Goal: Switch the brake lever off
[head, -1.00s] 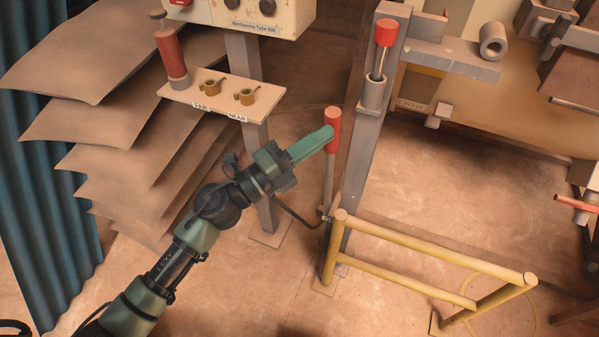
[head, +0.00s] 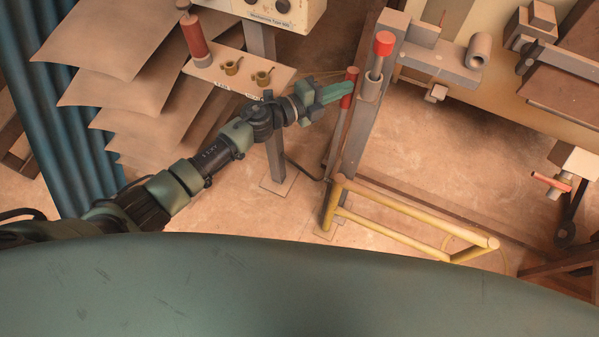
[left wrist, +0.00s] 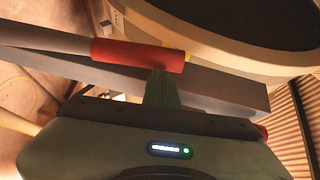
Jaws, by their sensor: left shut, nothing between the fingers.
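The lever with a red grip (head: 350,80) on a grey rod stands beside a grey post (head: 362,130), leaning slightly right at its top in the head view. I take it for the brake lever; no label on it is readable. My left gripper (head: 346,90) is shut and empty, its green fingertips against or very near the left side of the grip. In the left wrist view, the fingertips (left wrist: 162,90) meet the red grip (left wrist: 135,54) near its end, with the fingers not around it. Contact itself is hard to confirm. My right gripper is out of view.
A second red-topped handle (head: 384,44) sits in a holder on the post. A small shelf (head: 232,66) with brass cups and a red-handled part is left of the lever. A yellow rail (head: 415,232) stands below right. Stacked brown sheets (head: 110,45) are at left.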

